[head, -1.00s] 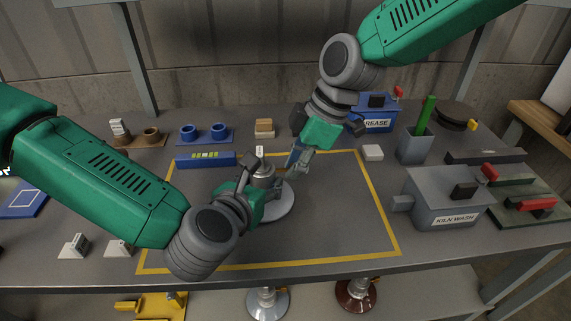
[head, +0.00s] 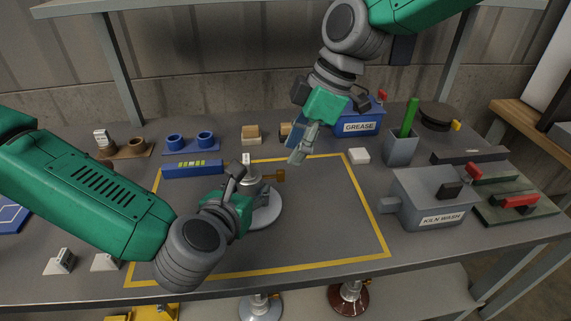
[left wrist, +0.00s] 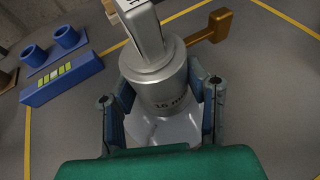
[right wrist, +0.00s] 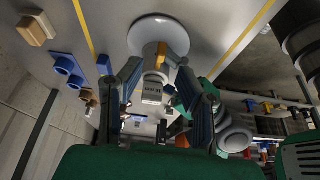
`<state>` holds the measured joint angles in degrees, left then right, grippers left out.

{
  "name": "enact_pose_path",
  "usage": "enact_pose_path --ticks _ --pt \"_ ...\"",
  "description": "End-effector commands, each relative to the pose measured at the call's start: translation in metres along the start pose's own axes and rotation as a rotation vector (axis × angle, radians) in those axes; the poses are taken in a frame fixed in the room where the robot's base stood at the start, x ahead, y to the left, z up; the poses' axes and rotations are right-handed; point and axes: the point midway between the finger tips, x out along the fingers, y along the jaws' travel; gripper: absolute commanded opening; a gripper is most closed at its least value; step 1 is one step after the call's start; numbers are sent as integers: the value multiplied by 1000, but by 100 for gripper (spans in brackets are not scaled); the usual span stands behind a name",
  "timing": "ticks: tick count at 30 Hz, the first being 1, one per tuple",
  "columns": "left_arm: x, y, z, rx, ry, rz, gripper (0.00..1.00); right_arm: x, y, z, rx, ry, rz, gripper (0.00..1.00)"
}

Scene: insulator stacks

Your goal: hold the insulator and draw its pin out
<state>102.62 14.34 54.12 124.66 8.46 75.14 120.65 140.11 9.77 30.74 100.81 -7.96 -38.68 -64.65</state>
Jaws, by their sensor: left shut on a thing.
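The insulator (head: 265,212) stands upright on the dark bench inside the yellow outline, with a pale disc and a grey metal cap (left wrist: 160,82). My left gripper (head: 243,187) is shut on the cap, one finger on each side in the left wrist view. A brass pin (head: 273,176) sticks out sideways to the right of the cap; its bent end (left wrist: 217,27) shows in the left wrist view.
A blue rack (head: 193,168) and two blue cups (head: 190,142) stand left of the insulator. Wooden blocks (head: 251,134) and the blue grease box (head: 360,125) are behind. The grey kiln wash box (head: 430,200) stands right. The outlined area's right half is clear.

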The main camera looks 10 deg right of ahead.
Motion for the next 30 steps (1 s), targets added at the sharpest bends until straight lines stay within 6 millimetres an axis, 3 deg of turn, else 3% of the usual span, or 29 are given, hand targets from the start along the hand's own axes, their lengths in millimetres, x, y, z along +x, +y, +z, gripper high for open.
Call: enact_pose_path --ticks 3,9,23,24,26,30 --pt "0 0 2 0 -4 0 6 -26 1 0 0 2 3 31" --pt "0 0 2 0 -4 -1 6 -53 2 0 -1 0 2 31" --pt "0 0 2 -1 -4 -1 6 -60 1 1 -1 -1 0 31" --pt "0 0 2 0 -4 -1 44 -60 1 1 -1 0 0 31" --pt "0 0 2 0 -4 -1 65 -60 1 1 -1 0 0 31" --pt "0 0 1 0 -2 -1 65 -60 1 1 -1 -1 -1 31"
